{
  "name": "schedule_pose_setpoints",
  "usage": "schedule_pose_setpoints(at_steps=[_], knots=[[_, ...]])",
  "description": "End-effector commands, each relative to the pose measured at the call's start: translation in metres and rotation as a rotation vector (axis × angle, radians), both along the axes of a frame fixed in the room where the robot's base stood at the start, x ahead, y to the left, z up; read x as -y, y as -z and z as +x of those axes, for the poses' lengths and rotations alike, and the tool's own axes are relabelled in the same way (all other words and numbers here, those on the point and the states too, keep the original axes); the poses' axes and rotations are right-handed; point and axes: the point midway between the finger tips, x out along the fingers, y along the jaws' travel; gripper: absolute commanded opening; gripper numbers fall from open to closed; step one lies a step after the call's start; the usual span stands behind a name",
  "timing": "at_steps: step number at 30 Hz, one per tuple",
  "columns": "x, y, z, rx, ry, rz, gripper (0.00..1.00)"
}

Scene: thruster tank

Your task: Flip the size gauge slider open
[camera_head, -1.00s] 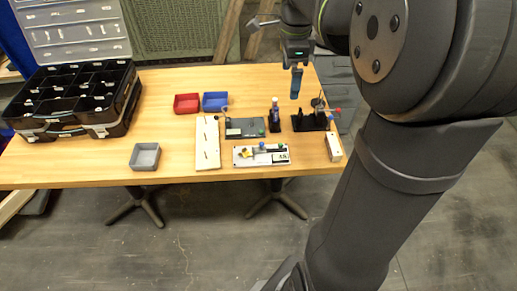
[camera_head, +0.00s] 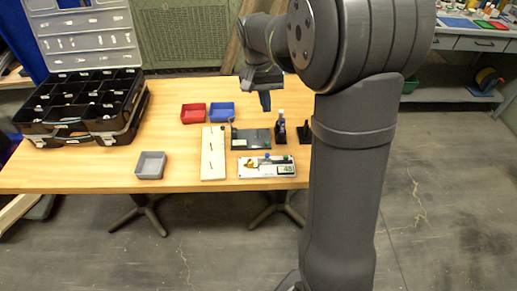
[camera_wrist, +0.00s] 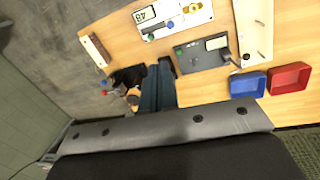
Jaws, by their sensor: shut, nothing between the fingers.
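A white plate (camera_head: 255,173) with a lit display, a yellow part and coloured knobs lies near the table's front edge; it looks like the size gauge. It also shows in the wrist view (camera_wrist: 172,27). Its slider is too small to tell apart. A dark plate (camera_head: 250,144) with a small display lies just behind it, also in the wrist view (camera_wrist: 188,62). My gripper (camera_head: 266,107) is shut and empty, pointing down above the table behind both plates. In the wrist view my gripper's fingers (camera_wrist: 162,68) are apart from the plates.
A long white board (camera_head: 213,165) lies left of the plates. Red (camera_head: 193,117) and blue (camera_head: 222,115) bins stand behind; a grey bin (camera_head: 150,171) stands at front left. A bottle (camera_head: 281,130) and black stand (camera_head: 304,133) stand right. An open organiser case (camera_head: 85,130) fills the left.

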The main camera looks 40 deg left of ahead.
Motion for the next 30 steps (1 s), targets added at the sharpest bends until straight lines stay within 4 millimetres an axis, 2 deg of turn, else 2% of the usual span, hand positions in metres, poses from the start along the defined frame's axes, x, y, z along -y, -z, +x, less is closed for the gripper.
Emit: schedule_pose_setpoints(at_steps=[18, 24, 30], knots=[[-0.061, 0.078, -0.040, -0.149, -1.167, -0.197, 0.00], [-0.071, 0.093, -0.048, -0.190, -1.392, -0.239, 0.00], [-0.073, 0.097, -0.051, -0.203, -1.462, -0.252, 0.00]])
